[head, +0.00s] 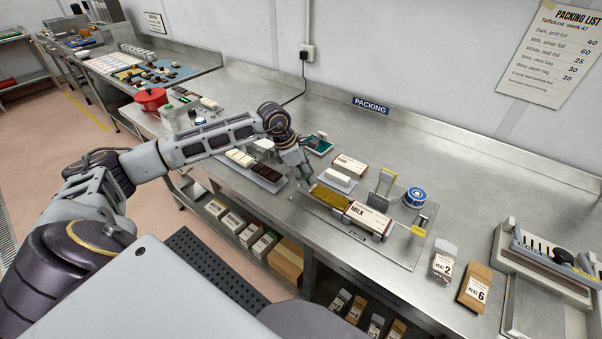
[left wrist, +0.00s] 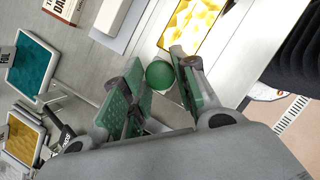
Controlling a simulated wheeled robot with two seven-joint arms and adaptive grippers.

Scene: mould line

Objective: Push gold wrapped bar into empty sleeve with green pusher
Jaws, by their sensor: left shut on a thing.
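The gold wrapped bar (head: 331,197) lies flat in a metal guide on the bench, and its gold foil shows in the left wrist view (left wrist: 195,22). A white sleeve marked MILK (head: 367,218) lies in line with it, to its right, on the same steel plate. My left gripper (head: 307,178) is at the bar's left end, away from the sleeve. Its green-padded fingers are shut on the round green knob of the green pusher (left wrist: 160,75). The rest of the pusher is mostly hidden by the fingers. My right gripper is not in view.
A tray (head: 257,171) with white and dark bars lies left of the plate. A white block (head: 340,182) and a small carton (head: 349,165) stand behind the bar. A blue tape roll (head: 414,197) stands right of them.

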